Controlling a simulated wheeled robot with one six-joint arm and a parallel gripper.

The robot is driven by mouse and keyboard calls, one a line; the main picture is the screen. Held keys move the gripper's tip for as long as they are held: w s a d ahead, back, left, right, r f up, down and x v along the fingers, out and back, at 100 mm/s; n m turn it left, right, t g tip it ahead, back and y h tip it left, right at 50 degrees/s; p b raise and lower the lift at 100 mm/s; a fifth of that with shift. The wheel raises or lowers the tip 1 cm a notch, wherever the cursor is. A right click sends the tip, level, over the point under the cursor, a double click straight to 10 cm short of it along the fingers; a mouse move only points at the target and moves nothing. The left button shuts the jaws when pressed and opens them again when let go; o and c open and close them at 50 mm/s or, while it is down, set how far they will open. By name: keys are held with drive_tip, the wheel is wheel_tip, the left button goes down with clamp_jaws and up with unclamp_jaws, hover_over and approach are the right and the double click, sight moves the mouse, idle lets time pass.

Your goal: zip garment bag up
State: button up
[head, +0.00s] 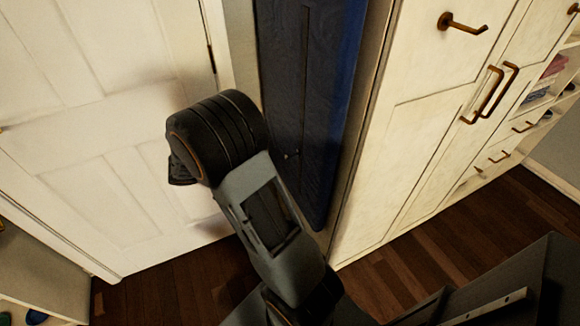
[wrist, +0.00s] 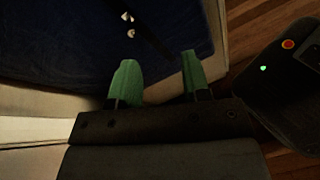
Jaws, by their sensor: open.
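The dark blue garment bag (head: 275,80) hangs upright in the gap between a white door and a cream wardrobe. In the wrist view the bag (wrist: 60,35) fills the upper left, with small pale metal pieces (wrist: 128,18), apparently the zip pull, near the top edge. My gripper (wrist: 158,76) is open, its green fingers apart with nothing between them. The pull lies beyond the fingertips, not touched. In the head view my arm hides the gripper.
The white door (head: 70,110) stands close on the left. The cream wardrobe (head: 420,130) is close on the right, with a protruding hook (head: 463,24) and handles (head: 484,97). Dark wooden floor (head: 420,245) shows below.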

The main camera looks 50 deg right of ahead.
sight(291, 156)
drive_tip(key=w+d+f+n+h+b, duration=0.2)
drive_tip(key=w+f+n+h, duration=0.1)
drive_tip(key=w+f+h, duration=0.15)
drive_tip(key=x, duration=1.4)
drive_tip(key=shift+s+f, duration=0.2)
drive_tip(key=shift+s, duration=0.15)
clamp_jaws()
